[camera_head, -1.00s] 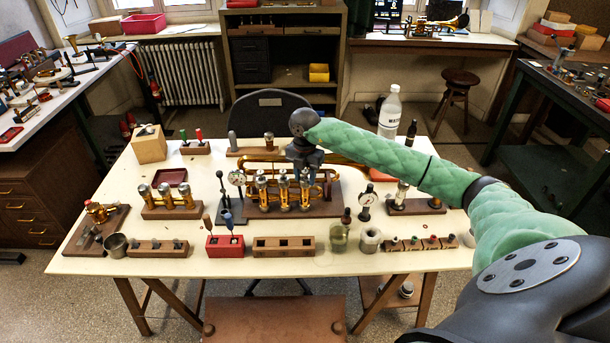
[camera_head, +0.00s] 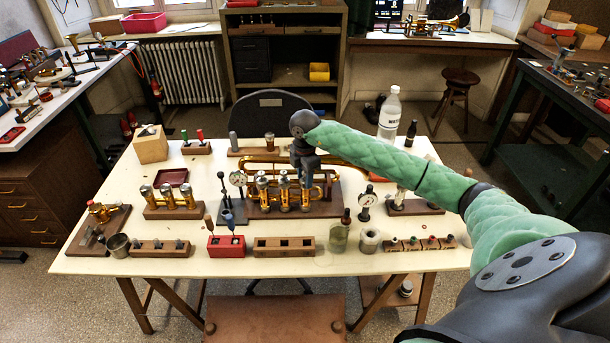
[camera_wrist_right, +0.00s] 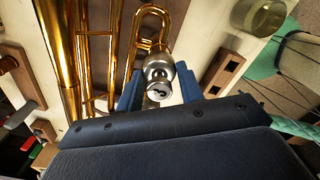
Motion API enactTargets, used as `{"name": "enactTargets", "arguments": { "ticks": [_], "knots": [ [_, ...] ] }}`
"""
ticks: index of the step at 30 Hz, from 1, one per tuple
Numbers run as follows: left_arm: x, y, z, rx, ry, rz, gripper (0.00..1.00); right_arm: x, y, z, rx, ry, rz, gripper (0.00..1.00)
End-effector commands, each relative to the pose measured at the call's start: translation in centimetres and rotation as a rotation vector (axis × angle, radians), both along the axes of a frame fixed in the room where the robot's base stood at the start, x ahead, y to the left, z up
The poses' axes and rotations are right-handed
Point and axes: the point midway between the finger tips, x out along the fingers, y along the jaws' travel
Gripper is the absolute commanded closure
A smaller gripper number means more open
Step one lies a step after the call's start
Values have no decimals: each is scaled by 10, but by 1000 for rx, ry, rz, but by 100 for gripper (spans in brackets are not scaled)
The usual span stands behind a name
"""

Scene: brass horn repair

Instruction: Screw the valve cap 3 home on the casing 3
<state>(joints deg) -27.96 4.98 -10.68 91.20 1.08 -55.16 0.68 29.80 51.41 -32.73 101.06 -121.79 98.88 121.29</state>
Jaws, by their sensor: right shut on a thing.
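The brass horn's valve block stands on a wooden base (camera_head: 335,206) in the middle of the table. Its casings stand in a row, and casing 3 (camera_head: 306,197) is the rightmost in the head view. My right gripper (camera_head: 306,172) is directly above casing 3, pointing down. In the right wrist view its blue fingers (camera_wrist_right: 159,88) are shut on a silver, rounded cap, valve cap 3 (camera_wrist_right: 159,72), one finger on each side. The cap appears in line with the casing; the seam between them is hidden, so I cannot tell how far it is seated. My left gripper is out of view.
A dial gauge (camera_head: 238,180) stands close left of the horn and another (camera_head: 367,201) to its right. A wooden block with square holes (camera_head: 284,247), a red holder (camera_head: 227,246) and a glass jar (camera_head: 338,239) stand in front. A water bottle (camera_head: 389,115) stands at the back right.

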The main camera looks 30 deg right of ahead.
Motion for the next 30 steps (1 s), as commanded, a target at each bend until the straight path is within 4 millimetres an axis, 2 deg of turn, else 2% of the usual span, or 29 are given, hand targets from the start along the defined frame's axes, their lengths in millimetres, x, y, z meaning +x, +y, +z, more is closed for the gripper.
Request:
{"name": "enactTargets", "arguments": {
  "ticks": [4, 14, 18, 19, 22, 30],
  "knots": [
    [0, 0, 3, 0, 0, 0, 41, 0, 0, 0, 0, 0, -66, 90],
    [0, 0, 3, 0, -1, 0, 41, 0, 0, 0, 0, 0, -84, 90],
    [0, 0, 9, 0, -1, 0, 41, 0, 0, 2, 0, 0, -199, 90],
    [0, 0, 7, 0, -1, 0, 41, 0, 0, 0, 0, 0, -192, 57],
    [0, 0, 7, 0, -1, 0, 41, 0, 0, 0, -1, -1, -189, 37],
    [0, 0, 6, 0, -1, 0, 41, 0, 0, 0, 0, -1, -188, 37]
  ]
}}
